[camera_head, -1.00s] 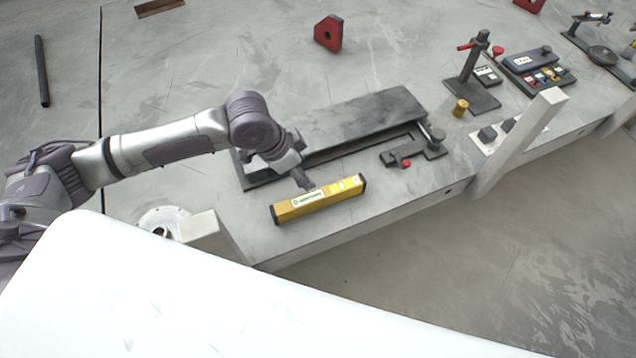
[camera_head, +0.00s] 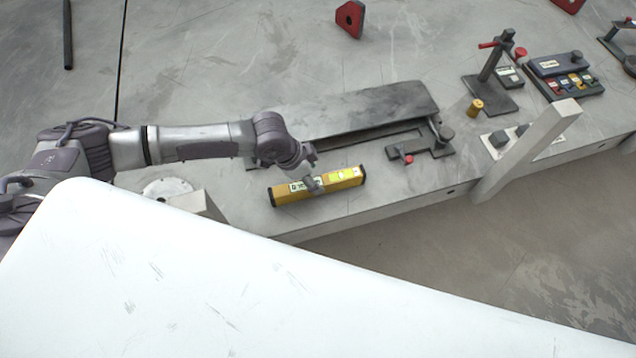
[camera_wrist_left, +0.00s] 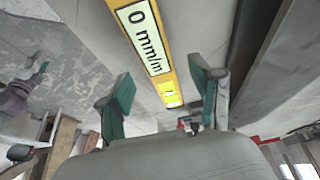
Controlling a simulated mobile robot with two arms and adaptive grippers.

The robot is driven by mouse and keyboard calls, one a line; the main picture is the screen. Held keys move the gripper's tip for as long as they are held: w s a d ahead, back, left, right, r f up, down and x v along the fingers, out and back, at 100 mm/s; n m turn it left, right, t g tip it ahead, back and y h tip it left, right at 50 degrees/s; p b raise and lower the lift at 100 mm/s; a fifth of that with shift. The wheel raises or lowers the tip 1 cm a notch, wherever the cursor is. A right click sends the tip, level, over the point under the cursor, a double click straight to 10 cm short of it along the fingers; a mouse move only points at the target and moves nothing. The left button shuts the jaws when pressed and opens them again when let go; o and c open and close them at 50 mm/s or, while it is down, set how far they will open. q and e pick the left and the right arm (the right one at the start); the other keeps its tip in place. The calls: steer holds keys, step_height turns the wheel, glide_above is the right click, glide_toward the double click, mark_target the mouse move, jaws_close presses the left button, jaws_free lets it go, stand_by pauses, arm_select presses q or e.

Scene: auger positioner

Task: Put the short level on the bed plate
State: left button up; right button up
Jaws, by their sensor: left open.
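The short level (camera_head: 288,196) is a yellow bar with a label and a green vial, lying on the grey bench top near its front edge. The bed plate (camera_head: 370,105) is a long dark grey slab just behind the level. My left gripper (camera_head: 317,184) is at the level's middle, hiding part of its top. In the left wrist view the open green-padded fingers of my gripper (camera_wrist_left: 160,92) stand on either side of the level (camera_wrist_left: 150,50), with gaps to it. The right gripper is not in view.
A dark clamp bracket with a red knob (camera_head: 408,159) sits right of the level. A small brass cylinder (camera_head: 475,105), a post stand (camera_head: 490,80) and a control box (camera_head: 565,75) stand further right. A pale slanted beam (camera_head: 530,145) rises at the front edge.

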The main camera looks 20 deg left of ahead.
arm_select(q)
steer(key=p+x, duration=0.1)
steer(key=x, duration=0.4)
steer(key=shift+s+a, duration=0.15)
steer(key=shift+s, duration=0.05)
jaws_close()
